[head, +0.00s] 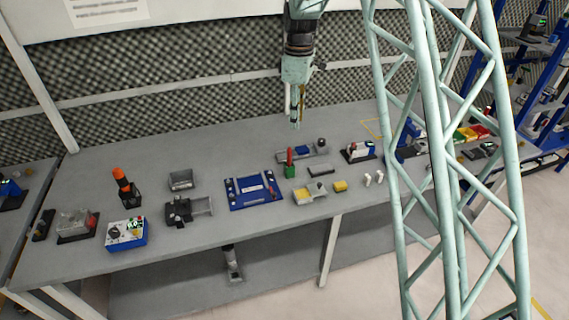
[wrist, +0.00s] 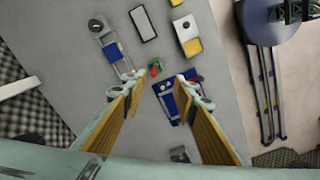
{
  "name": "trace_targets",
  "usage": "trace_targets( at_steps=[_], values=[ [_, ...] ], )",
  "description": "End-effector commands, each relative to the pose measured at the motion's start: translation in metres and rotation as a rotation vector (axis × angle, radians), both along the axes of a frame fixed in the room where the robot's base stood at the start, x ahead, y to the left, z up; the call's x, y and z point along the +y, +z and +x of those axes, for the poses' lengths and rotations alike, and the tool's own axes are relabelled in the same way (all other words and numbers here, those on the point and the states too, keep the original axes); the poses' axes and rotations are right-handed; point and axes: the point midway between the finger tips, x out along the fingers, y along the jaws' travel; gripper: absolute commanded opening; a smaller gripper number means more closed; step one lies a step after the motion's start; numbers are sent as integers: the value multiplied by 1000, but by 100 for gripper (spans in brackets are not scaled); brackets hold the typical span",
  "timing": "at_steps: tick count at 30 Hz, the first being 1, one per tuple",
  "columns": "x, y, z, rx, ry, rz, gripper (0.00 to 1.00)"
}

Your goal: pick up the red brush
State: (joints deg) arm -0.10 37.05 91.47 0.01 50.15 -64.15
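What looks like the red brush (head: 290,156) stands upright in a small green holder (head: 290,171) on the grey bench. My gripper (head: 296,122) hangs above the bench, behind and above the brush, and touches nothing. In the wrist view, my gripper (wrist: 161,80) has its two fingers spread wide with nothing between them.
A blue tray (head: 238,204) with tools lies left of the holder. Foam wall (head: 190,100) stands behind the bench.

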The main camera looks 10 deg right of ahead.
Motion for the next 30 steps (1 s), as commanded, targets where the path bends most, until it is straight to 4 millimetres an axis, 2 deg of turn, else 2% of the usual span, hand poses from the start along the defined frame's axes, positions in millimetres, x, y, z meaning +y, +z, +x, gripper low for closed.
trace_targets(
  at_steps=[4, 9, 30],
  values=[
    [0, -23, 15, 13, 38, 0, 26],
    [0, -40, 25, 21, 69, -1, 26],
    [0, -54, 28, 25, 83, -1, 26]
  ],
)
